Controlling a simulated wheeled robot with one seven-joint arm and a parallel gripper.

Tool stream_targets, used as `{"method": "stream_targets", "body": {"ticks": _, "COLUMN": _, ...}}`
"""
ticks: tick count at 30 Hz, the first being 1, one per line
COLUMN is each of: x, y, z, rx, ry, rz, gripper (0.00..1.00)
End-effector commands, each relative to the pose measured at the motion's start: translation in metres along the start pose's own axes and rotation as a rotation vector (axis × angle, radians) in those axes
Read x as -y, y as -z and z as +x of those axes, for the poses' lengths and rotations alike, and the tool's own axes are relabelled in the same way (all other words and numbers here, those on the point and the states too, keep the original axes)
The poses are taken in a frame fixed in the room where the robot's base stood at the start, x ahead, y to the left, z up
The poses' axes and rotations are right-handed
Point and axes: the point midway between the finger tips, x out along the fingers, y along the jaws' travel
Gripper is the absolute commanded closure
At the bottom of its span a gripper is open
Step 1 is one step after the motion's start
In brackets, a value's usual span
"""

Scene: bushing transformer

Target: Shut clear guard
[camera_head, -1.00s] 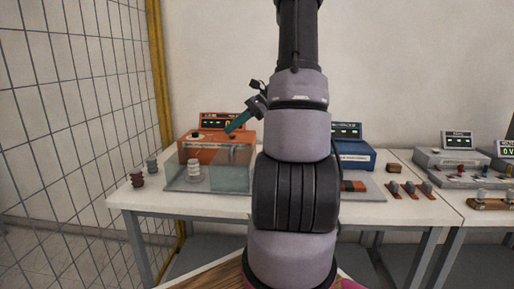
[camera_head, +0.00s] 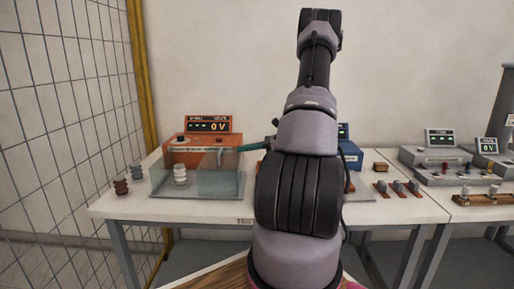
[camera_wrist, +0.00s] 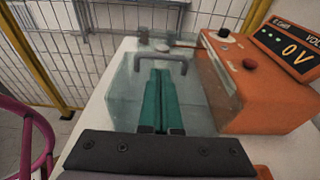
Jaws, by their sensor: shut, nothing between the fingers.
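The clear guard (camera_head: 221,180) is a see-through box-like cover in front of the orange tester (camera_head: 203,146) on the bench. Its grey bar handle (camera_wrist: 160,57) shows in the wrist view. A white ribbed bushing (camera_head: 180,175) stands beside or behind the clear panels. My gripper (camera_head: 243,148) has green fingers and reaches in from the right at the guard's upper right. In the wrist view its fingertips (camera_wrist: 160,72) are together and lie just below the handle. I cannot tell whether they touch it. I cannot tell how far the guard stands open.
Two small bushings (camera_head: 121,187) stand at the bench's left. A blue instrument (camera_head: 350,155) is partly hidden behind my arm. Several red-based parts (camera_head: 397,188) lie to the right, and grey meters (camera_head: 442,155) stand farther right. A wire fence (camera_head: 65,110) with a yellow post bounds the left.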

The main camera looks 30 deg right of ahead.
Motion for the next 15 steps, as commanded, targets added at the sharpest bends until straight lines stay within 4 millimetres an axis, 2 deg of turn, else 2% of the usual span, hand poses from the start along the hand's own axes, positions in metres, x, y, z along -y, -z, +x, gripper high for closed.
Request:
{"method": "stream_targets", "body": {"ticks": 1, "x": -0.001, "y": 0.0, "z": 0.012, "rx": 0.0, "ry": -0.004, "rz": -0.001, "gripper": 1.0}}
{"method": "stream_targets", "body": {"ticks": 6, "x": 0.0, "y": 0.0, "z": 0.04, "rx": -0.001, "ry": -0.002, "rz": -0.001, "gripper": 1.0}}
{"method": "stream_targets", "body": {"ticks": 10, "x": 0.0, "y": 0.0, "z": 0.053, "rx": -0.002, "ry": -0.001, "rz": -0.001, "gripper": 1.0}}
{"method": "stream_targets", "body": {"ticks": 15, "x": 0.0, "y": 0.0, "z": 0.059, "rx": -0.001, "ry": 0.0, "rz": 0.0, "gripper": 1.0}}
